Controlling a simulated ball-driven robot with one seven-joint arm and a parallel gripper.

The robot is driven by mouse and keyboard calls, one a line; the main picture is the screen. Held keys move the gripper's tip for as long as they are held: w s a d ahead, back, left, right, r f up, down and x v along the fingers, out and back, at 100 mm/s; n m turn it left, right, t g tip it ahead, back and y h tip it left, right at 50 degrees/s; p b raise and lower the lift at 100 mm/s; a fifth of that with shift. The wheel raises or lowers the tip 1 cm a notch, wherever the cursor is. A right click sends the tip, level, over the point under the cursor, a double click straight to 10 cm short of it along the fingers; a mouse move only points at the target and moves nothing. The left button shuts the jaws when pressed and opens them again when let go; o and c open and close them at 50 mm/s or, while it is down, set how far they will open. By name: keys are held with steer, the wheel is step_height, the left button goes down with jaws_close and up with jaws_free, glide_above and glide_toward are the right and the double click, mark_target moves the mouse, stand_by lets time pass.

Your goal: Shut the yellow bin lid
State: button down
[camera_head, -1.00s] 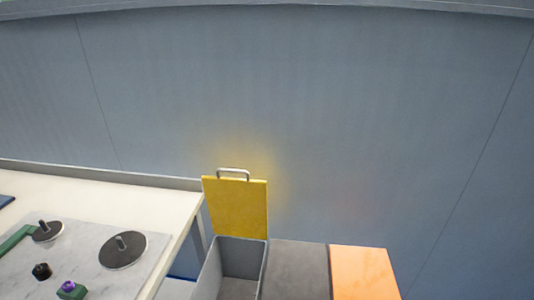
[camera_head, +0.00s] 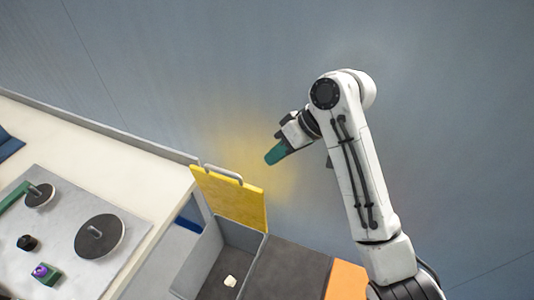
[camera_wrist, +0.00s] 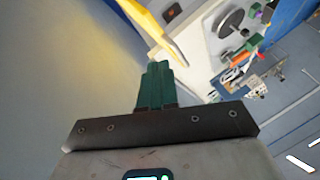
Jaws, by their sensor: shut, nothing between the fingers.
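The yellow bin lid (camera_head: 229,198) stands open and upright at the back of its grey bin, with a metal handle (camera_head: 223,174) along its top edge. The open bin (camera_head: 197,262) holds a small pale object (camera_head: 230,281). My gripper (camera_head: 272,157) has green fingers and is shut and empty. In the head view it hangs above and to the right of the lid, apart from it. In the wrist view the green fingertips (camera_wrist: 156,68) point toward a yellow edge (camera_wrist: 152,28), which looks like the lid seen nearly edge-on.
A dark lid (camera_head: 288,268) and an orange lid (camera_head: 346,281) lie flat to the right of the open bin. A pale bench (camera_head: 130,182) on the left carries a grey plate with dark discs (camera_head: 100,238). A grey wall (camera_head: 220,70) stands behind.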

steer(key=p+x, duration=0.1)
steer(key=x, duration=0.8)
steer(key=shift+w+a+f, duration=0.15)
steer(key=shift+w+a, duration=0.05)
steer(key=shift+w, duration=0.05)
